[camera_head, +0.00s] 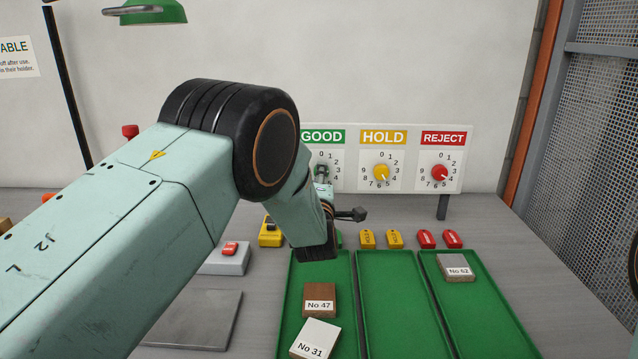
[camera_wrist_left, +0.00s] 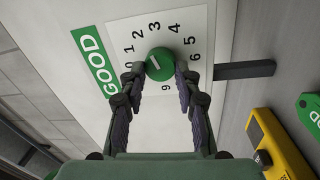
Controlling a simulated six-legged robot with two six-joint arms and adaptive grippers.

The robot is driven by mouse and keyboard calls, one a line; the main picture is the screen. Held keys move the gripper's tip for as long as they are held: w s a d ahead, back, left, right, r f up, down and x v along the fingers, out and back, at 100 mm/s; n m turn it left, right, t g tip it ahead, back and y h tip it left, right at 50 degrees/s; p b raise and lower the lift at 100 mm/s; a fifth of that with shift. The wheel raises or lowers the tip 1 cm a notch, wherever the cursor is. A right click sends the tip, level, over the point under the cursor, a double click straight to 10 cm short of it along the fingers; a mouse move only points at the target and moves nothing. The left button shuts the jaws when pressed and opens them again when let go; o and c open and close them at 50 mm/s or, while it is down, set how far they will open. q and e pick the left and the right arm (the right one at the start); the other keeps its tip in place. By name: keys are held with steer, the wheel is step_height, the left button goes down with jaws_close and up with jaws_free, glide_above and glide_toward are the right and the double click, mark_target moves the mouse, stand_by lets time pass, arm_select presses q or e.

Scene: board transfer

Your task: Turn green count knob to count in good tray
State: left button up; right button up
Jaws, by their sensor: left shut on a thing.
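The green count knob (camera_wrist_left: 160,63) sits on the GOOD dial (camera_wrist_left: 110,26) in the left wrist view. My left gripper (camera_wrist_left: 160,72) is shut on it, one finger on each side. A short white mark on the knob points to the upper left, roughly towards 1; the exact number is hard to tell. In the head view my gripper (camera_head: 322,178) is at the GOOD dial and largely covers the knob. The good tray (camera_head: 289,305) holds two boards, a brown No 47 (camera_head: 319,294) and a pale No 31 (camera_head: 316,337). My right gripper is not in view.
The yellow HOLD knob (camera_head: 381,172) and red REJECT knob (camera_head: 440,174) are to the right. The hold tray (camera_head: 400,310) is empty; the reject tray (camera_head: 490,315) holds No 62 (camera_head: 455,267). Yellow tags (camera_head: 381,239) and red tags (camera_head: 440,239) lie behind the trays.

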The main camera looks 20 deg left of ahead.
arm_select(q)
steer(key=shift+w+d+r+n+b, duration=0.1)
steer(key=shift+n+b, duration=0.1)
steer(key=shift+n, duration=0.35)
steer(key=shift+d+r+n+b, duration=0.1)
steer(key=shift+n+b, duration=0.05)
steer(key=shift+n, duration=0.4)
steer(key=shift+r, duration=0.15)
steer(key=o, duration=1.2)
steer(key=shift+w+f, duration=0.25)
steer(key=shift+f, duration=0.05)
steer(key=shift+c, duration=0.2)
steer(key=v, duration=0.7)
steer(key=shift+s, duration=0.4)
